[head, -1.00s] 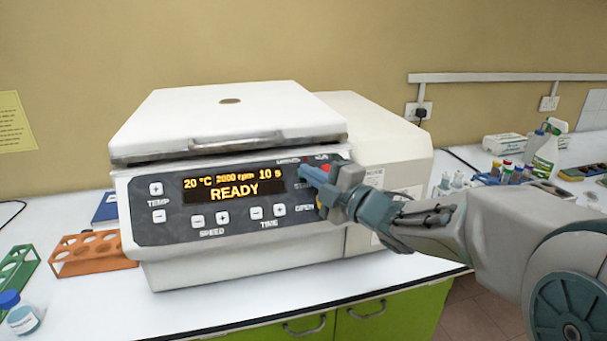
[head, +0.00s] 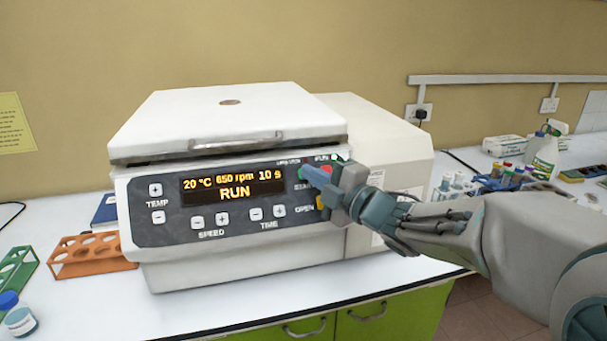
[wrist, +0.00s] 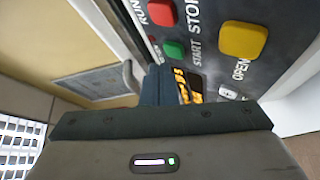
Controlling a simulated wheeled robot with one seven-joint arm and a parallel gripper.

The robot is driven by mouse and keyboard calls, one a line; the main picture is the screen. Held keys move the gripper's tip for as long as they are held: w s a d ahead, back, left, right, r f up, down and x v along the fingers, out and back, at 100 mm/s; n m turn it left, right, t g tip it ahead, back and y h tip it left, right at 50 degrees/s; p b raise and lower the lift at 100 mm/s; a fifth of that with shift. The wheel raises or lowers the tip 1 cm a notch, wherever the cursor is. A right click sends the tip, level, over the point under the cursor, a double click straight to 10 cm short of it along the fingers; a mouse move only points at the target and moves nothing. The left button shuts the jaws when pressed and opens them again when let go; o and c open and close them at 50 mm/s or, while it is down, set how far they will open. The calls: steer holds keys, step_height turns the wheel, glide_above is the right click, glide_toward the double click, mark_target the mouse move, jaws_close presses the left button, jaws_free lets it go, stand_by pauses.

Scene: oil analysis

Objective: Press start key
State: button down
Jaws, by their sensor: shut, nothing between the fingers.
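The white centrifuge (head: 225,125) stands on the bench with its lid shut. Its display (head: 235,187) reads 20 °C, 650 rpm, 10 s and RUN. The green START key (wrist: 173,50) shows in the wrist view, between the display side and the red STOP key (wrist: 161,13). The yellow OPEN key (wrist: 243,40) is to the right. My gripper (head: 310,174) is shut and empty, its tips in front of the key area in the head view. In the wrist view the fingers (wrist: 157,84) end just beside the green key; I cannot tell whether they touch it.
An orange rack (head: 90,255) and a green rack (head: 17,268) stand on the bench at left, near a blue-capped bottle (head: 18,318). A spray bottle (head: 546,152) and several small vials stand at right. The bench front before the centrifuge is clear.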

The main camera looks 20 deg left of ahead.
steer(key=shift+s+d+r+p, duration=0.1)
steer(key=shift+s+d+r, duration=0.3)
steer(key=shift+s, duration=0.2)
steer(key=shift+s+d+r+p, duration=0.1)
steer(key=shift+s+d+r, duration=0.25)
steer(key=shift+s+r, duration=0.2)
steer(key=shift+s+d+r+p, duration=0.1)
steer(key=shift+s+d+r, duration=0.3)
steer(key=shift+s, duration=0.25)
